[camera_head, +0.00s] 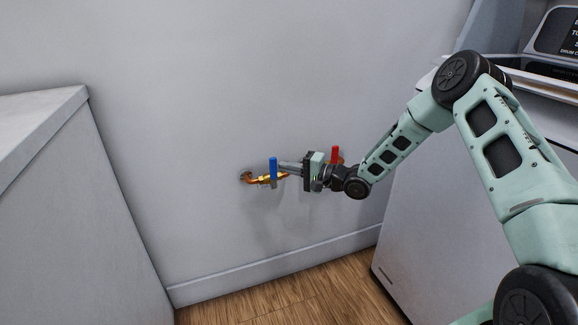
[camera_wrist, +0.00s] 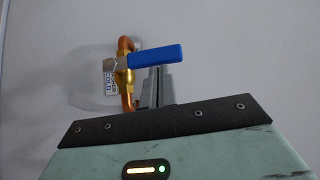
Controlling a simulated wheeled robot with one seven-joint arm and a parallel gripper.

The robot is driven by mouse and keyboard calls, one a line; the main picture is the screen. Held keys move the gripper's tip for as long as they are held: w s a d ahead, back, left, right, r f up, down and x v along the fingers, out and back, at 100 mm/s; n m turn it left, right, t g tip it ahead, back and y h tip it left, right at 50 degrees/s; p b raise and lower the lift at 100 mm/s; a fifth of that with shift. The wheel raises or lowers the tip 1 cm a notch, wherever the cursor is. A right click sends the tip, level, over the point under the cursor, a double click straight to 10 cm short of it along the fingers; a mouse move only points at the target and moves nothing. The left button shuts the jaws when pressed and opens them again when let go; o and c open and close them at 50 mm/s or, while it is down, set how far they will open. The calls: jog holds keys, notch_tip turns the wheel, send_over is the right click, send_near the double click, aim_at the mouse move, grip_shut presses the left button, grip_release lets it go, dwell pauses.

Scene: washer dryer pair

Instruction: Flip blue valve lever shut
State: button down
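The blue valve lever (camera_head: 273,168) stands upright on a brass and copper valve (camera_head: 264,179) on the grey wall. In the wrist view the blue lever (camera_wrist: 155,56) runs sideways across the picture, from the brass valve body (camera_wrist: 124,75) to the right. My gripper (camera_head: 284,168) reaches in from the right in the head view. Its fingers (camera_wrist: 156,84) are close together, with their tips right by the lever's near side. I cannot tell whether they touch it. No object shows between the fingers.
A red lever (camera_head: 335,154) stands just behind my wrist to the right, with its valve mostly hidden. A white appliance (camera_head: 425,235) is at right and a grey one (camera_head: 75,210) at left. A paper tag (camera_wrist: 109,80) marked COLD hangs at the valve.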

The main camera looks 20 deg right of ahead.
jog(key=shift+a, duration=0.15)
jog(key=p+v, duration=0.3)
jog(key=v, duration=1.4)
jog(key=shift+s+d, duration=0.2)
jog(key=shift+d, duration=0.05)
